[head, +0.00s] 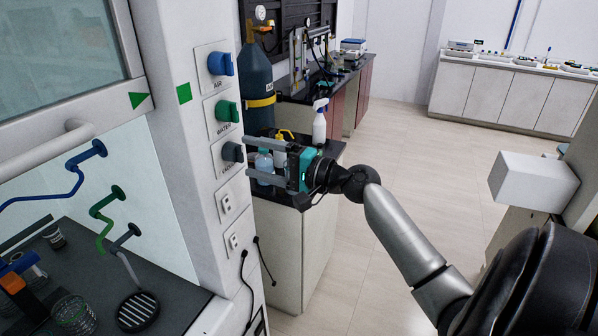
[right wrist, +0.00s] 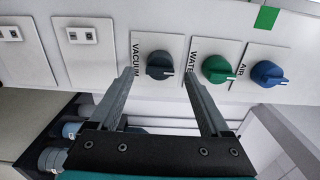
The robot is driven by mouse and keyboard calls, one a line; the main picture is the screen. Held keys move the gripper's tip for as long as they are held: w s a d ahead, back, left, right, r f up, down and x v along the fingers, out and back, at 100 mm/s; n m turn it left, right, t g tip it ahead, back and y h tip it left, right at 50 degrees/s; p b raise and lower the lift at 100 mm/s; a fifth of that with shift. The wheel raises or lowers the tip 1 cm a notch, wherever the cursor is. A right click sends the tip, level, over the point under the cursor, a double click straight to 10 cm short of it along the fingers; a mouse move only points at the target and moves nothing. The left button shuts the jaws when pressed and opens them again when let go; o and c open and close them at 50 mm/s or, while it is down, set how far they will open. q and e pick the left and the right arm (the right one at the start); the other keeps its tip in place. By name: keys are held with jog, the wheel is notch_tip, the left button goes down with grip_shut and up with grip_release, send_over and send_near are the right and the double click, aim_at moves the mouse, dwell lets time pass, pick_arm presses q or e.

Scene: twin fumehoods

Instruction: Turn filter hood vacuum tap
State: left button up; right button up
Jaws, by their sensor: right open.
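The grey vacuum tap (head: 233,152) is the lowest of three knobs on the white post of the fume hood. In the right wrist view the vacuum tap (right wrist: 159,65) sits on a plate marked VACUUM, with its pointer toward the right. My right gripper (head: 247,157) is open, its fingers reaching toward the post at the tap's height. In the right wrist view the two fingertips (right wrist: 160,78) lie on either side of the tap, with no visible contact. My left gripper is not in view.
The green water tap (head: 227,111) and blue air tap (head: 221,64) sit above the vacuum tap. Sockets (head: 227,203) are below it. A gas cylinder (head: 257,85) and a bench with bottles (head: 319,122) stand behind the gripper. Open floor lies to the right.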

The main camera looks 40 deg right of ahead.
jog(key=b+v, duration=0.2)
jog(key=v, duration=0.9)
jog(key=shift+b, duration=0.35)
jog(key=shift+s, duration=0.1)
jog(key=d+f+m+g+h+b, duration=0.1)
jog(key=d+f+g+h+b, duration=0.15)
jog(key=f, duration=1.05)
jog(key=d+f+m+g+h+b, duration=0.1)
jog(key=f+h+b, duration=0.15)
jog(key=f, duration=1.05)
jog(key=s+a+f+n+g+h+b, duration=0.1)
jog(key=s+a+f+g+b, duration=0.15)
jog(key=f, duration=0.95)
jog(key=s+a+f+n+g+h+b, duration=0.15)
jog(key=s+f, duration=0.25)
jog(key=f, duration=0.8)
jog(key=s+a+f+n+g+b, duration=0.3)
jog(key=s+a+f+n, duration=0.5)
jog(key=s+f, duration=0.6)
jog(key=s+a+f+n+g+b, duration=0.4)
jog(key=s+a+f+n, duration=0.3)
jog(key=s+a+f, duration=0.3)
jog(key=s+f+g, duration=0.1)
jog(key=s+f, duration=0.3)
jog(key=shift+a+f+n, duration=0.2)
jog(key=shift+f+n, duration=0.15)
jog(key=shift+f, duration=0.05)
